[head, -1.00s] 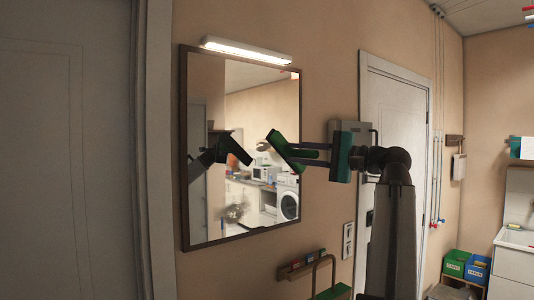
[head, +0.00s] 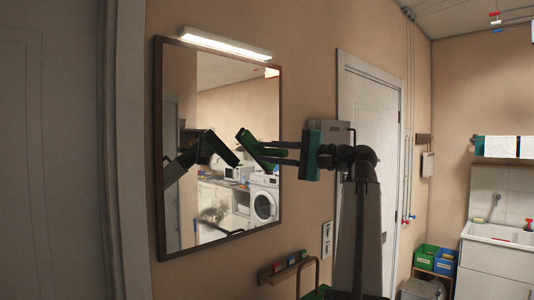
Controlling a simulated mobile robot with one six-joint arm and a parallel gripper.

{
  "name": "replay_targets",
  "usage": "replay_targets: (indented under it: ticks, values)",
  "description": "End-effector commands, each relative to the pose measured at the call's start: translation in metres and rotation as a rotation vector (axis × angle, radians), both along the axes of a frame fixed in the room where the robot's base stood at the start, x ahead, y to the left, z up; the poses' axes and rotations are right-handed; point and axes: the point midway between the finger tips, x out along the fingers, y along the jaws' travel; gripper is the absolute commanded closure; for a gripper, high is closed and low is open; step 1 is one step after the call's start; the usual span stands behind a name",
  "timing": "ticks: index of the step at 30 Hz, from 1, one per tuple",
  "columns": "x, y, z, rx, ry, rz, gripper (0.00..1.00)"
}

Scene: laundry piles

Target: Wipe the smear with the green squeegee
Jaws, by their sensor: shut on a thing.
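My gripper (head: 276,153) is shut on the green squeegee (head: 259,149), which it holds tilted in front of the wall mirror (head: 278,110). The squeegee's dark reflection shows in the glass to its left, with a gap between the two, so it appears apart from the glass. A greyish smear (head: 213,214) lies low on the mirror, below and left of the squeegee. The exact hold of the fingers on the squeegee is small and dark.
A lit lamp (head: 225,43) sits above the mirror. A small wall shelf (head: 284,267) with coloured items is below right. A door (head: 372,160) and a sink (head: 505,236) stand farther right. Washing machine and counter show only as reflections.

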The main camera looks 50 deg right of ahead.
Motion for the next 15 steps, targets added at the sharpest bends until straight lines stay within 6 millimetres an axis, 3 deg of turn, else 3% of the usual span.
replay_targets:
  ticks: [15]
  values:
    - [0.020,0.002,0.001,0.000,-0.002,0.007,0.95]
